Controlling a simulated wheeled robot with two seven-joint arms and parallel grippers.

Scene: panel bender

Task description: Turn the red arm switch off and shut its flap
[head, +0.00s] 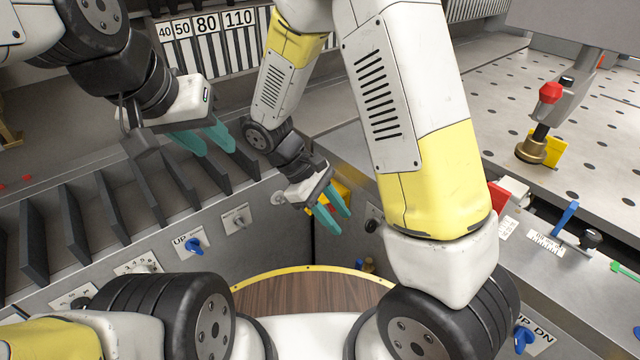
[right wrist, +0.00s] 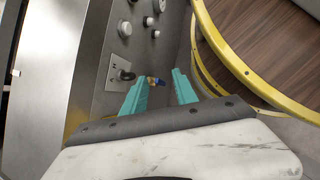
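A red part (head: 499,196), which may be the switch's flap, shows on the right console beside a pale block. My right arm partly hides it, so I cannot tell whether it is raised or how the switch is set. My right gripper (head: 335,211) is open and empty, well to the left of the red part, above the floor gap between the consoles. Its spread teal fingers also show in the right wrist view (right wrist: 160,91); no red switch shows there. My left gripper (head: 207,139) is open and empty over the dark slats at left.
A red-topped post (head: 550,92) stands on the perforated table (head: 600,135). A yellow-edged wooden round (head: 300,295) lies below. The wrist view shows a metal panel with a switch plate (right wrist: 121,73).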

